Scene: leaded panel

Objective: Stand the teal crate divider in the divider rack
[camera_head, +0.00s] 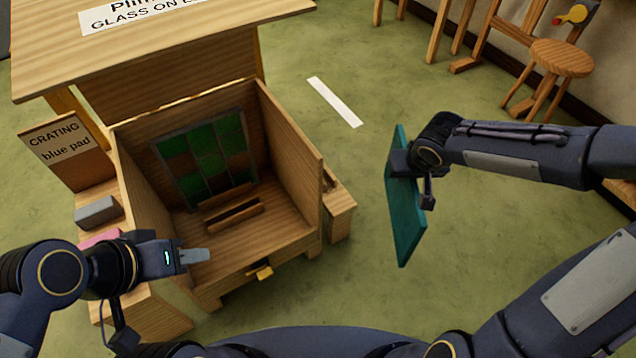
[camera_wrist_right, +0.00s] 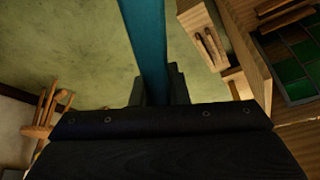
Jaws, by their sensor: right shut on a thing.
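The teal crate divider (camera_head: 406,225) is a thin flat panel, held upright and slightly tilted above the floor, right of the wooden crate. My right gripper (camera_head: 402,163) is shut on its upper part; the divider also shows edge-on in the right wrist view (camera_wrist_right: 147,40). My left gripper (camera_head: 195,256) is empty at the crate's front left; whether its fingers are apart is unclear. No part is clearly marked as the divider rack. Two wooden slats (camera_head: 232,214) lie on the crate floor in front of a green and brown leaded panel (camera_head: 208,160).
The open-fronted crate (camera_head: 292,150) has tall side walls and a yellow catch (camera_head: 260,272). A side shelf (camera_head: 340,200) juts from its right. A grey block (camera_head: 97,211) and pink pad (camera_head: 100,239) sit at left. A stool (camera_head: 561,58) stands far right. Floor around the divider is clear.

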